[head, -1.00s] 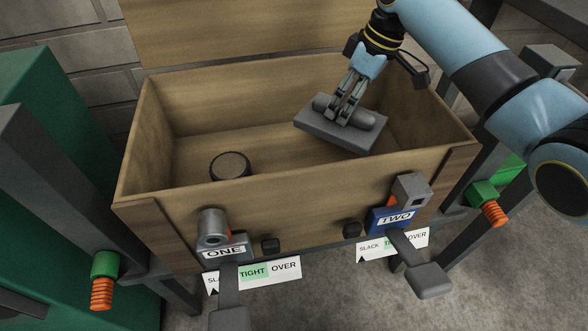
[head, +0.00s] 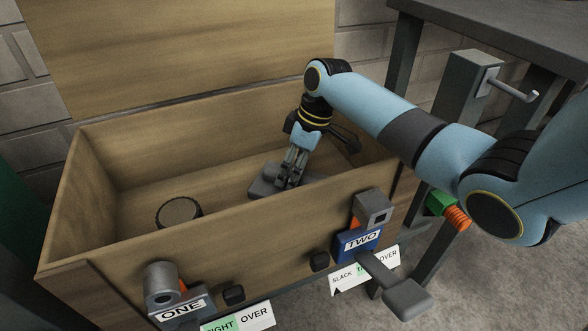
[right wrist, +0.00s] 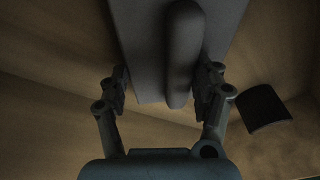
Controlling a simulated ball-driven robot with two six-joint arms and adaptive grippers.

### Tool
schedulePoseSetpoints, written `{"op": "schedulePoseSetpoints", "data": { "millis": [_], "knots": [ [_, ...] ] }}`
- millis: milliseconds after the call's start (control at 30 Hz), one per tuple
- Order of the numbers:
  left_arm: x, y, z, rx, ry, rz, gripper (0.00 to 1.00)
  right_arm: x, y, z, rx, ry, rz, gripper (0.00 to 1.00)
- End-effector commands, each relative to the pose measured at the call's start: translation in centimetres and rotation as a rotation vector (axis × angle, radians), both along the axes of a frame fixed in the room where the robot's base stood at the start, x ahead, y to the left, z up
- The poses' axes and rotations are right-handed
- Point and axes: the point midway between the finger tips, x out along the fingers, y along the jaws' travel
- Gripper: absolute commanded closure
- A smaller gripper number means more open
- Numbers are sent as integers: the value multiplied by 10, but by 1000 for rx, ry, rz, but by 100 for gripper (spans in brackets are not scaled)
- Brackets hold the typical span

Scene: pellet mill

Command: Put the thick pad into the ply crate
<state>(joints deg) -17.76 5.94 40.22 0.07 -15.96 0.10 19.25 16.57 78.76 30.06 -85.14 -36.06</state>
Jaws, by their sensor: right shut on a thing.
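The thick pad (head: 264,186) is a grey slab with a rounded ridge along its top. It is inside the open ply crate (head: 110,238), toward the right end, partly hidden by the front wall. My right gripper (head: 288,179) reaches down into the crate and is shut on the pad's ridge. In the right wrist view the pad (right wrist: 142,45) shows with the fingers (right wrist: 165,88) on either side of the ridge. I cannot tell whether the pad touches the crate floor. My left gripper is not in view.
A round dark-rimmed piece (head: 179,212) is in the crate, left of the pad. Latches labelled ONE (head: 181,307) and TWO (head: 363,240) are on the front wall. The lid (head: 180,50) stands open behind. A dark flat piece (right wrist: 263,107) shows in the right wrist view.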

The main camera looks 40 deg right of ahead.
Motion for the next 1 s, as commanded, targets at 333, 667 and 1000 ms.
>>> {"op": "schedulePoseSetpoints", "data": {
  "millis": [333,667,1000],
  "knots": [
    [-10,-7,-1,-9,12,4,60,0,0,-2,0,0,0,10],
    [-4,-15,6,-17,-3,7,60,-1,-3,15,-2,-2,-1,10],
    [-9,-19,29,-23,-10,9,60,-11,-21,88,-2,-4,0,10]
  ]
}}
